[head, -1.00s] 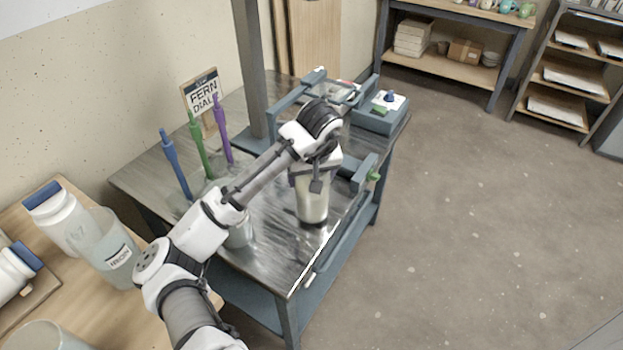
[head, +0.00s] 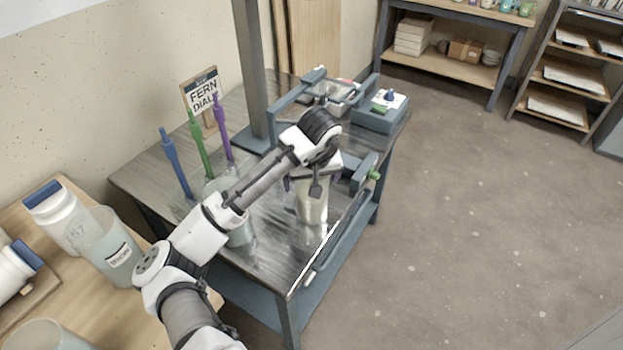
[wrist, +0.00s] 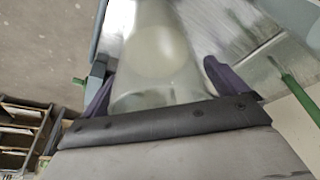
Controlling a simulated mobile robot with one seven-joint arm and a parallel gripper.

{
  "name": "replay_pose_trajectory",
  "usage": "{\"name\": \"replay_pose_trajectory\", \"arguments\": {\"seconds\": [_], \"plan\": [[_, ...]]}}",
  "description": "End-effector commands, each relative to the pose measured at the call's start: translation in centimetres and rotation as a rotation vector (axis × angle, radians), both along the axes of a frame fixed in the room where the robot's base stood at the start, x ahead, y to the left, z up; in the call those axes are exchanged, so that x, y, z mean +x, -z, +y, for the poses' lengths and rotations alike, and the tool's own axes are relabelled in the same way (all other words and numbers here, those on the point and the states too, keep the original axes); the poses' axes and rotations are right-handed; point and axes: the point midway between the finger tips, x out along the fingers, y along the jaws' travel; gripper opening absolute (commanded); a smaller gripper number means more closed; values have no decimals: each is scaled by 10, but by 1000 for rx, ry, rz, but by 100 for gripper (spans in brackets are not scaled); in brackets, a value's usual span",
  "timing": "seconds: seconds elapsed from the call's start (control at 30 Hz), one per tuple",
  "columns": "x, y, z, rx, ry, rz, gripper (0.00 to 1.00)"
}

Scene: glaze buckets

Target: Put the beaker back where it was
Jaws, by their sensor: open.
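A clear beaker (head: 312,209) with pale contents stands upright on the grey metal cart top (head: 265,262), near its right edge. My gripper (head: 309,184) is over it from above, and my wrist hides the beaker's upper part. In the wrist view the beaker (wrist: 152,50) lies between the two purple fingers of my gripper (wrist: 157,78). The fingers are apart, with a visible gap beside the right one. I cannot tell whether the left finger touches the beaker.
Blue, green and purple upright tools (head: 175,163) and another clear vessel (head: 241,234) stand left, the vessel partly behind my arm. A post (head: 251,75), a sign (head: 203,97) and a blue-grey box (head: 380,112) are further back. A labelled beaker (head: 105,245) stands on the wooden table.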

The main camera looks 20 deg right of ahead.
Motion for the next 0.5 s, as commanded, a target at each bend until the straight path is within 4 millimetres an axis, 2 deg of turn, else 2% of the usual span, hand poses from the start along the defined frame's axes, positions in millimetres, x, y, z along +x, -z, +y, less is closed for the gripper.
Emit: {"name": "replay_pose_trajectory", "arguments": {"seconds": [0.17, 0.5], "plan": [[-4, -15, 0, -2, 1, -2, 97], [-24, -87, 4, 2, 0, -7, 97]]}}
